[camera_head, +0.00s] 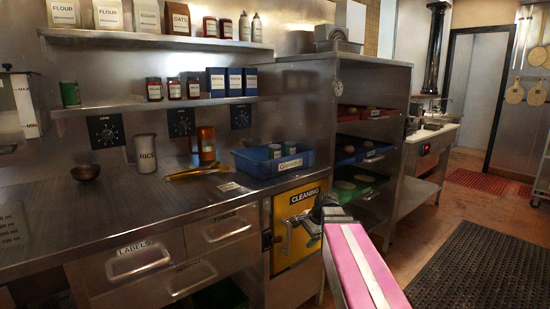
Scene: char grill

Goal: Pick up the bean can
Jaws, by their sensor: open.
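No can carries a label I can read as beans. A small green can (70,93) stands at the left end of the lower wall shelf. Two small cans with green and pale bands, one on the left (275,151) and one on the right (290,148), stand in a blue bin (262,167) on the counter. My gripper (314,218) is open, in front of the yellow cleaning door, below and right of the blue bin. It is apart from all these cans. Its fingertips are small and dark, and nothing shows between them.
The yellow cleaning door (300,204) is below. A rack (408,130) with trays stands right. A black mat (480,265) covers some floor.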

